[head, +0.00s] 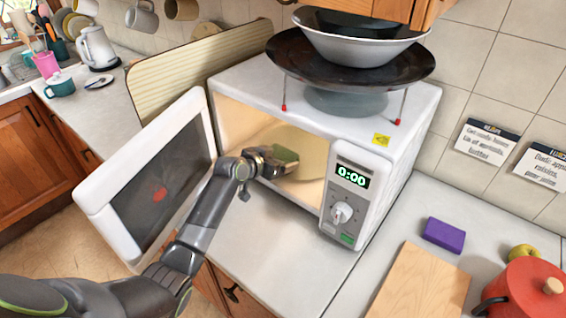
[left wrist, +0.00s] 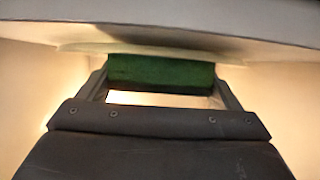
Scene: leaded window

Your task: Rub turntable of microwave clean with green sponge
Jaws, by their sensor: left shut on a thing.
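The white microwave (head: 402,135) stands on the counter with its door (head: 97,192) swung open to the left. The pale round turntable (head: 306,146) shows inside the lit cavity, partly hidden by my gripper and the control panel side. My left gripper (head: 272,160) reaches in through the opening and is shut on the green sponge (head: 286,154). The left wrist view shows the sponge (left wrist: 160,73) between the two fingers, beside a pale disc edge. I cannot tell whether the sponge touches the turntable. My right gripper is not in view.
A dark pan with bowls (head: 350,62) is stacked on top of the microwave. A purple sponge (head: 444,234), a wooden board (head: 420,285) and a red pot (head: 528,290) are at the right. A ribbed board (head: 190,70) stands behind the door. Counter in front of the microwave is clear.

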